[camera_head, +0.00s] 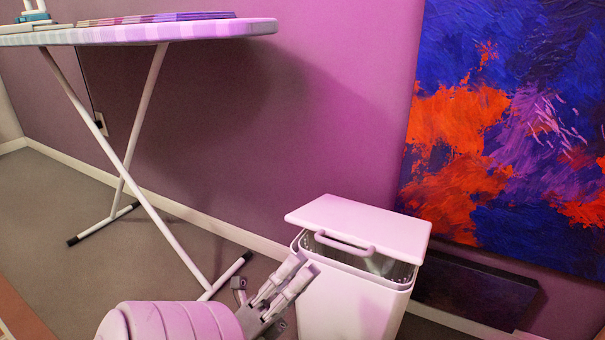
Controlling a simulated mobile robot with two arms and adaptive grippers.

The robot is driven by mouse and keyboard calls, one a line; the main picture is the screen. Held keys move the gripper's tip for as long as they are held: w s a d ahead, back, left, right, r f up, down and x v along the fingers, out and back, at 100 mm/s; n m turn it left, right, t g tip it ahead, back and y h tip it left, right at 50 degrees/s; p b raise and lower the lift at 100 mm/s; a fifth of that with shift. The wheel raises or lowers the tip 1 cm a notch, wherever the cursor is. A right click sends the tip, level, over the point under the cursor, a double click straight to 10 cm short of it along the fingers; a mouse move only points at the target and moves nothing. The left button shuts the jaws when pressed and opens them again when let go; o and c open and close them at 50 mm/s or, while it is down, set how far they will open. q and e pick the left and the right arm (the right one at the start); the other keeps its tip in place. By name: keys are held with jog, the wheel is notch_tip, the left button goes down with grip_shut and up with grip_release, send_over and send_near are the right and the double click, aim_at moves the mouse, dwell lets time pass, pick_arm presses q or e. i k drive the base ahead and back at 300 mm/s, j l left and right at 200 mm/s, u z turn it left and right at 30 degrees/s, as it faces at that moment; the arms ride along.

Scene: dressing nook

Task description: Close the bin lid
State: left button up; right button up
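The bin (345,302) is a pale pink-white box standing on the floor against the wall. Its lid (365,222) is partly open, tilted over the top. A dark gap shows the perforated inner rim beneath the lid's front edge. A handle (345,243) runs along that front edge. My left gripper (301,267) is at the bin's left front, with its fingertips close to the upper left rim and below the lid. Its two fingers lie side by side, shut with nothing visible between them. Whether they touch the bin is unclear. My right gripper is not in view.
An ironing board (150,33) stands at the left; its crossed white legs (138,165) reach the floor left of the bin. A dark flat panel (470,290) leans behind the bin at right. A large painting (510,130) hangs above it.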

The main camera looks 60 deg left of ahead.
aim_at(401, 237)
jog(key=l+u, duration=0.15)
jog(key=u, duration=0.9)
